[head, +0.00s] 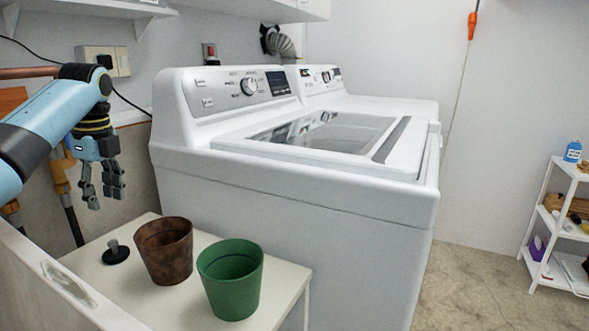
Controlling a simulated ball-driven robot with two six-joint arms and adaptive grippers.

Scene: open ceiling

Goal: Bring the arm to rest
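My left arm comes in from the left edge in the head view. Its gripper (103,196) points down above the back left part of a small pale table (200,302). The fingers look slightly apart with nothing between them. The gripper is clear of the table and the pots. My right gripper is not in view.
A brown pot (163,250), a green pot (231,279) and a black knobbed object (116,252) are on the table. A white washing machine (290,215) stands right behind it. A white shelf (545,218) is at the far right, with free floor (470,285) before it.

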